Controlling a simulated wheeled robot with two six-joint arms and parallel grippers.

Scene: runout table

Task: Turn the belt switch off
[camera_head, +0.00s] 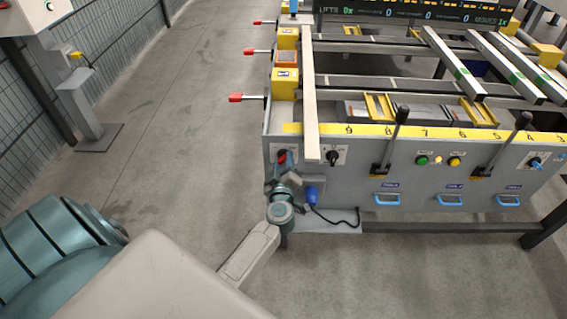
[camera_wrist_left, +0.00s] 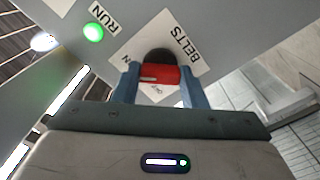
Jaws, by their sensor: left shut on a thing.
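The belt switch is a red knob (camera_wrist_left: 160,74) on a white plate (camera_wrist_left: 193,58) marked BELTS, seen in the left wrist view. A dark round part shows behind the knob. My left gripper (camera_wrist_left: 160,88) has its two blue fingers on either side of the red knob and is shut on it. The small lettering by the knob is partly hidden. In the head view my left gripper (camera_head: 283,165) reaches the left end of the grey front panel (camera_head: 350,178), and a bit of the red knob (camera_head: 282,156) shows there. My right gripper is not in view.
A lit green lamp (camera_wrist_left: 93,32) by a RUN label is close to the switch. A black rotary switch (camera_head: 333,157) sits to its right, with levers (camera_head: 393,135) further along. A long beam (camera_head: 310,95) overhangs the panel.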

